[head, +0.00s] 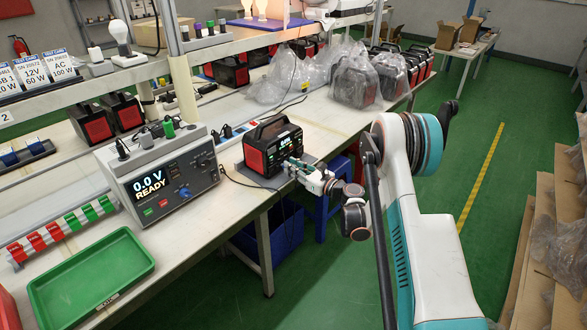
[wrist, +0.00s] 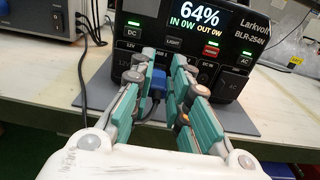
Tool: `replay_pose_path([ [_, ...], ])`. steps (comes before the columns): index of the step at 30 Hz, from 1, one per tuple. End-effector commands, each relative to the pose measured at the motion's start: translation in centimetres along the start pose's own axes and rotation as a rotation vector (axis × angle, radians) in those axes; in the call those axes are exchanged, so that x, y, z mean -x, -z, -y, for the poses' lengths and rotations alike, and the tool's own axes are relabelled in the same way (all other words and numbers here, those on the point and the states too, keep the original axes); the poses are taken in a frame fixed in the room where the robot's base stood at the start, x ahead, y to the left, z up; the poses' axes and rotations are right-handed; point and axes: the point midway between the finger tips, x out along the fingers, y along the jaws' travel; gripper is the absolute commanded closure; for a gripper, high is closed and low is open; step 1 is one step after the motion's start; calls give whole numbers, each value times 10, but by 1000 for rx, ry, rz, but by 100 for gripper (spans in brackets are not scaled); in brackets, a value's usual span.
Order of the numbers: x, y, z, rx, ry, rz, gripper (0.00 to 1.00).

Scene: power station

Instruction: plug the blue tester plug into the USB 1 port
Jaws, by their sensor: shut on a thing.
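The power station (head: 256,158) is a black and red box on the bench. In the wrist view its front panel (wrist: 215,50) reads 64%, IN 0W, OUT 0W. My gripper (head: 293,164) is right at that panel. In the wrist view its teal fingers (wrist: 166,62) are shut on the blue tester plug (wrist: 158,82), with a dark cable trailing down to the left. The fingers cover the middle ports, and the USB 1 port cannot be made out. I cannot tell whether the plug's tip touches or enters a port.
The tester console (head: 165,178) reads 0.0 V READY, left of the power station. A green tray (head: 90,278) lies at the bench's near left. Bagged power stations (head: 357,82) stand further along the bench. Green floor is clear to the right.

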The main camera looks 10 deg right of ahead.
Motion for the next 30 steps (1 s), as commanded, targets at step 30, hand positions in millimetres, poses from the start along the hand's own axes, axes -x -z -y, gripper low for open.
replay_pose_path([
  [30, -12, 0, 0, 0, 0, 0, 100],
])
